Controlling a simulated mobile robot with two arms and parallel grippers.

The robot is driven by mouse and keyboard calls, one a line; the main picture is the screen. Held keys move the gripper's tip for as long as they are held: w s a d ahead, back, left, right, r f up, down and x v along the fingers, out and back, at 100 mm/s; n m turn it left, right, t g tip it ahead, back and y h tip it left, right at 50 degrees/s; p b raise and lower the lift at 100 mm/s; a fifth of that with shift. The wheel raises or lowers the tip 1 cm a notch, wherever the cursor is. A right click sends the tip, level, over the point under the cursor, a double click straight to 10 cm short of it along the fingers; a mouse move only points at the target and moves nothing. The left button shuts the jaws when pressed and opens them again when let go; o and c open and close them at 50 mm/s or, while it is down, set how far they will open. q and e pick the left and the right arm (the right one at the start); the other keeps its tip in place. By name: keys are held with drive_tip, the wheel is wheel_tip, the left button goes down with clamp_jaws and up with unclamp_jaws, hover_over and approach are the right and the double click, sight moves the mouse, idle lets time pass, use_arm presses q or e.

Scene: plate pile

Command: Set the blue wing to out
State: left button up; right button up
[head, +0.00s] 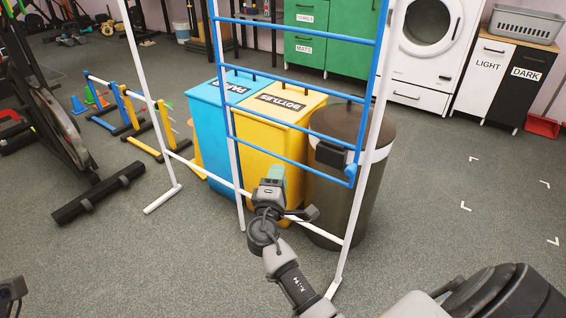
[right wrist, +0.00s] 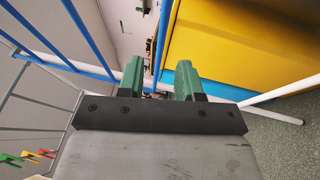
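The blue wing (head: 296,129) is a ladder-like frame of blue bars on a white stand (head: 130,62). In the head view it stands upright in front of the bins. My right gripper (head: 278,174) shows just below its lowest rung in the picture. In the right wrist view the green fingers (right wrist: 160,82) are apart, and a blue bar (right wrist: 164,42) shows between them. I cannot tell whether the bar is within their grasp or beyond it. A dark part of my left gripper (head: 10,291) shows at the lower left edge; its fingers are hidden.
Behind the wing stand a blue bin (head: 207,115), a yellow bin (head: 262,135) and a dark round bin (head: 340,205). Small hurdles (head: 135,118) and a black wheeled machine (head: 62,130) are at left.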

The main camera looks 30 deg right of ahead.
sight(283, 158)
drive_tip(key=b+x, duration=0.1)
drive_tip(key=x, duration=0.5)
drive_tip(key=shift+w+d, duration=0.25)
drive_tip(key=shift+w, duration=0.05)
clamp_jaws()
